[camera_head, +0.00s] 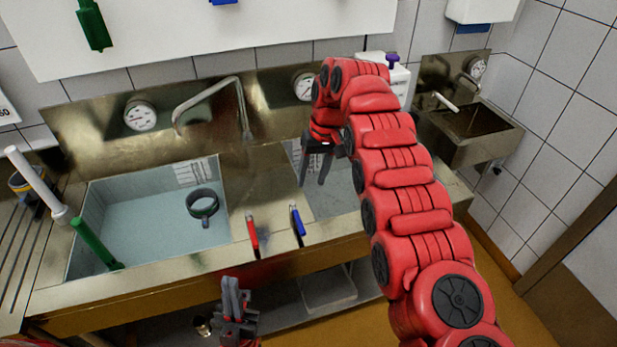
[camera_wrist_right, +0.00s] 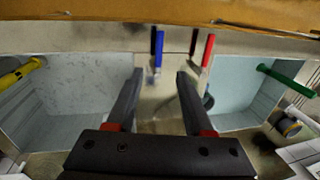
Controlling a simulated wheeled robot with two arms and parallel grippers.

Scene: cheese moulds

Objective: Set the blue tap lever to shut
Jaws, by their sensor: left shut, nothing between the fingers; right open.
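The blue tap lever (camera_head: 297,221) stands at the front edge of the sink counter, between the two basins, tilted slightly. The red lever (camera_head: 252,236) is to its left. In the right wrist view the blue lever (camera_wrist_right: 159,50) lies just beyond the gap between my open right fingers (camera_wrist_right: 160,76), and the red lever (camera_wrist_right: 207,50) is to its right. In the head view my right gripper (camera_head: 318,165) hangs over the right basin, behind the blue lever and apart from it, empty. My left gripper (camera_head: 232,283) is shut and empty, low in front of the counter.
The left basin (camera_head: 150,230) holds water and a dark ring-shaped item (camera_head: 203,205). The faucet (camera_head: 213,100) arches behind. A small sink (camera_head: 470,135) is at the right.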

